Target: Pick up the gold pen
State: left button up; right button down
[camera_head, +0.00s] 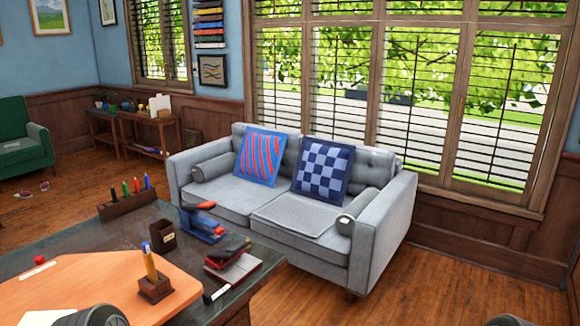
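A gold-yellow pen (150,263) with a blue tip at its top stands almost upright in a small wooden holder (155,288). The holder sits on an orange surface (85,285) on the dark desk at the lower left. The pen's lower end is hidden inside the holder. Dark rounded parts, likely of my arms, show at the bottom edge, lower left and lower right. No gripper fingers show, so neither gripper can be placed against the pen.
A pen rack (127,203) with several coloured pens, a dark cup (163,236), a red-and-blue stapler-like object (203,224) and stacked books (233,268) stand on the desk (92,237). A grey sofa (290,235) is behind it. Wooden floor (430,290) is clear at right.

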aim_at(150, 269)
jog(key=u, duration=1.75)
jog(key=l+u, duration=0.4)
jog(key=l, duration=0.2)
jog(key=l+u, duration=0.4)
jog(key=l, duration=0.25)
